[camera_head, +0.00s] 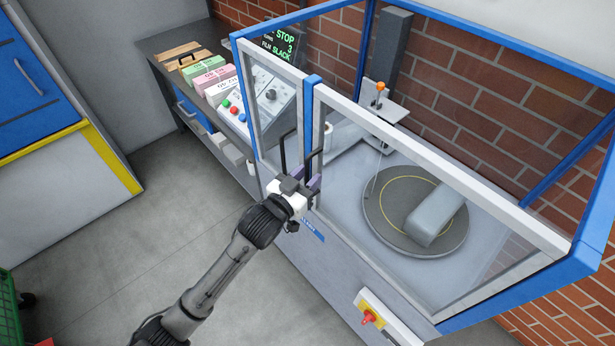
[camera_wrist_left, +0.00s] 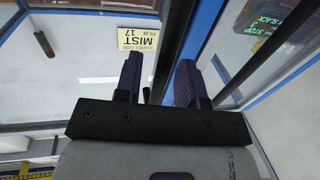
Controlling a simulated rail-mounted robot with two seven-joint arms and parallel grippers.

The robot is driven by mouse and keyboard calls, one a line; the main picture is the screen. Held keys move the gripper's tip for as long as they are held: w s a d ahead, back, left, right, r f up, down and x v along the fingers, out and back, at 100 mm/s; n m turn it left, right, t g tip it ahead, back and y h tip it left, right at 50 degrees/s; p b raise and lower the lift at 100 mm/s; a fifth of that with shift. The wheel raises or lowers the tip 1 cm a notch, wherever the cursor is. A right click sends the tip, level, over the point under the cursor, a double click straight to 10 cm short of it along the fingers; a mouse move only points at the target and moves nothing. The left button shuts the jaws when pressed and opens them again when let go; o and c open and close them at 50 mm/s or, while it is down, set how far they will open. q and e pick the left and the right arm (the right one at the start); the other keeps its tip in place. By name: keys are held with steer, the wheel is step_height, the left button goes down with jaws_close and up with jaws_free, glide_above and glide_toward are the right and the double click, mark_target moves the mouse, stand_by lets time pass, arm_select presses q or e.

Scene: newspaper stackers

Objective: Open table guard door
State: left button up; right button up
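The guard (camera_head: 312,79) around the turntable has a blue frame and two clear door panels with pale frames, which look closed in the head view. Two black door handles stand close together near the middle post, a left handle (camera_head: 283,152) and a right handle (camera_head: 321,149). My left gripper (camera_head: 312,183) is at the lower ends of these handles. In the wrist view its two dark purple fingers (camera_wrist_left: 158,80) are apart, with a small dark piece between them that may be part of a handle. I cannot tell whether they touch it. My right gripper is not in view.
Inside the guard is a round turntable (camera_head: 379,222) with a grey block on it. A control panel (camera_head: 266,95) and stacks of paper (camera_head: 222,92) stand at the left. A red switch (camera_head: 368,317) is on the front below.

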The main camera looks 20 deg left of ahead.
arm_select(q)
steer(key=shift+c, duration=0.5)
jaws_close()
